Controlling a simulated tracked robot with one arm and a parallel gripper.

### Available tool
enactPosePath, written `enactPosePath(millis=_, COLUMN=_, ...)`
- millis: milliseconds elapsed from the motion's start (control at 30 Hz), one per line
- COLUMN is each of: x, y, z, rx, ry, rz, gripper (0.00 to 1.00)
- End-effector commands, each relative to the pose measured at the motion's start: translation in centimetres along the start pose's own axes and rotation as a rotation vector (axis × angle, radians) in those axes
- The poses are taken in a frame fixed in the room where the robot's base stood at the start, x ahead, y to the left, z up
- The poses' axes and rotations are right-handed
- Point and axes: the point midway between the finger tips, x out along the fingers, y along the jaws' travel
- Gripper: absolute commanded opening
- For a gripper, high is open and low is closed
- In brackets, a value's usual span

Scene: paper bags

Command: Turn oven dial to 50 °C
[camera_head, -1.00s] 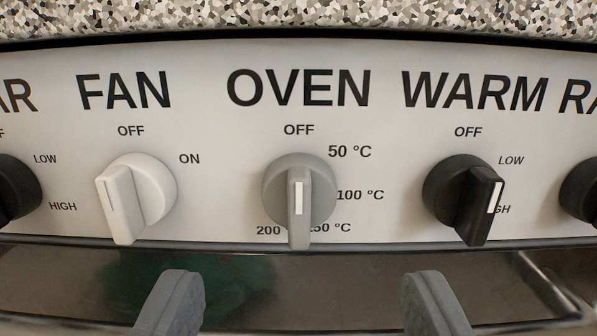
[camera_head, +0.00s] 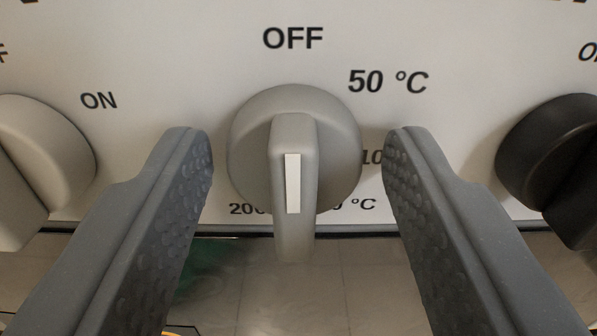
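The oven dial (camera_head: 294,140) is a round grey knob with a raised grip bar and a white line on it. It sits in the middle of the view on the white panel. The bar stands upright in the picture. OFF is printed above the dial, and the 50 °C mark (camera_head: 388,82) is at its upper right. The 100 °C mark is mostly hidden behind the right finger, and the lower right mark is partly covered. My gripper (camera_head: 298,150) is open, with one finger on each side of the dial. Gaps show between both fingers and the knob.
A white fan dial (camera_head: 45,150) is at the left edge, with ON printed beside it. A black dial (camera_head: 560,155) is at the right edge. Both are close to the outer sides of my fingers. A glossy surface (camera_head: 340,275) lies below the panel edge.

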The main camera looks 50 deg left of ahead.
Motion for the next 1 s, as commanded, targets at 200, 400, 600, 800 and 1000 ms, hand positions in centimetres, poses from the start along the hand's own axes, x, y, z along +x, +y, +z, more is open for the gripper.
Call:
enactPosePath(millis=200, x=0.38, y=-0.29, z=-0.01, rx=0.0, ry=0.0, rz=0.0, gripper=0.15)
enactPosePath(millis=400, x=0.04, y=-0.03, z=-0.15, rx=0.02, ry=0.0, rz=0.0, gripper=0.15)
enactPosePath(millis=600, x=-0.07, y=0.15, z=-0.48, rx=0.103, ry=0.001, rz=0.002, gripper=0.15)
enactPosePath(millis=800, x=-0.17, y=0.27, z=-0.43, rx=0.258, ry=-0.003, rz=0.005, gripper=0.15)
enactPosePath(millis=1000, x=-0.18, y=0.49, z=-0.45, rx=0.438, ry=0.0, rz=0.007, gripper=0.15)
